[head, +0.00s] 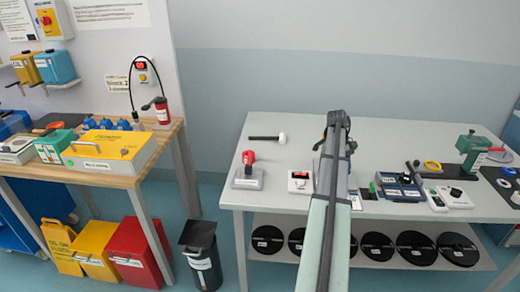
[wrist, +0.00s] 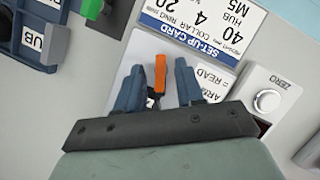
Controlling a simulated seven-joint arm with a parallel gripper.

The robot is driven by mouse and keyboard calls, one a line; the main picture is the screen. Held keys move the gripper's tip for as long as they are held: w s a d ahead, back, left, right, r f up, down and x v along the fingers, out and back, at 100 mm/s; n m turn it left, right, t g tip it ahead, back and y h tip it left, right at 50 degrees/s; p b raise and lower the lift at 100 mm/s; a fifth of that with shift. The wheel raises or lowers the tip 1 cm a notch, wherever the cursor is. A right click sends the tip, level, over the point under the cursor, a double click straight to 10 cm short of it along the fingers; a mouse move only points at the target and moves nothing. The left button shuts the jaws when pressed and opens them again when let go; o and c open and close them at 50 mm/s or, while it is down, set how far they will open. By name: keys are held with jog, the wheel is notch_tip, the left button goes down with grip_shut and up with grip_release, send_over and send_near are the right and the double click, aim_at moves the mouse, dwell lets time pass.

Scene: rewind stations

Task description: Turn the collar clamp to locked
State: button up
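In the wrist view, an upright orange lever (wrist: 160,72) shows on a pale plate, with a small dark part at its foot. It may be the collar clamp's handle; I cannot tell for sure. My gripper (wrist: 158,68) has its two blue-grey fingers apart, one on each side of the lever. A gap shows between the lever and each finger, so nothing is gripped. The gripper's dark body hides the lower part of the device. In the head view my arm reaches over the grey table (head: 268,200) and hides the gripper and the lever.
In the wrist view, a set-up card (wrist: 205,22) lies beyond the fingers, a ZERO unit with a white knob (wrist: 267,101) is at right and a green block (wrist: 54,44) at upper left.

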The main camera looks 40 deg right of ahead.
jog(key=n, duration=0.1)
jog(key=n+h, duration=0.1)
jog(key=n, duration=0.1)
jog(key=n+h, duration=0.1)
jog(key=n, duration=0.1)
jog(key=shift+s+a, duration=0.1)
jog(key=shift+a, duration=0.15)
jog(key=n+h, duration=0.1)
jog(key=n, duration=0.2)
jog(key=n+t+h, duration=0.1)
jog(key=n, duration=0.1)
jog(key=shift+a+n, duration=0.1)
jog(key=shift+n, duration=0.3)
jog(key=shift+r, duration=0.3)
jog(key=v, duration=1.4)
jog(key=w+a+f+m+t+y, duration=0.1)
jog(key=w+a+f+t, duration=0.2)
jog(key=w+a, duration=0.5)
jog(key=w+a+f+m+t, duration=0.1)
jog(key=w+a+f+t, duration=0.3)
jog(key=w, duration=1.2)
jog(key=shift+w+a+f+y, duration=0.2)
jog(key=shift+a+f+y, duration=0.2)
jog(key=shift+a+f, duration=1.2)
jog(key=shift+a+r, duration=0.45)
jog(key=shift+r, duration=0.05)
